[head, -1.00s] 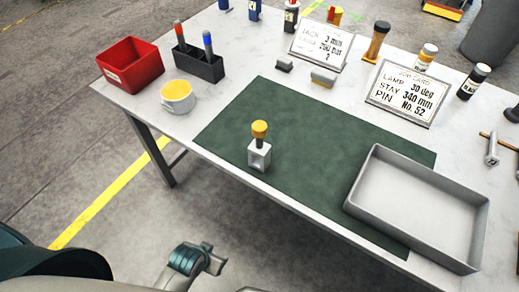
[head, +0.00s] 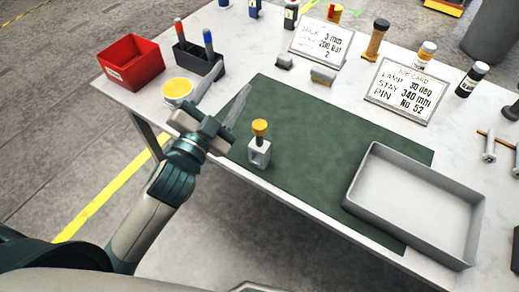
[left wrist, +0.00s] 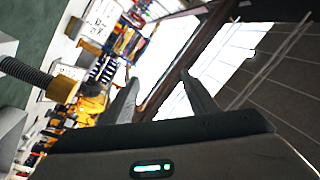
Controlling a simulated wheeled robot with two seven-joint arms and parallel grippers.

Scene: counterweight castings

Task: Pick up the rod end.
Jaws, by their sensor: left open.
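The rod end (head: 260,152) stands upright on the green mat (head: 320,130). It has a pale grey block at the bottom, a dark stem and a yellow top. In the left wrist view its dark threaded stem (left wrist: 28,72) lies sideways at the left edge, partly cut off. My left gripper (head: 235,78) is open and empty, to the left of the rod end and apart from it. Its two fingers (left wrist: 159,76) show spread in the left wrist view with nothing between them. My right gripper is not in view.
A yellow-filled cup (head: 177,91) stands close to my left gripper, partly hidden by it. A red bin (head: 131,64) and a dark pen holder (head: 197,62) are behind. A grey tray (head: 412,205) stands right of the rod end. Two job cards (head: 407,92) stand at the back.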

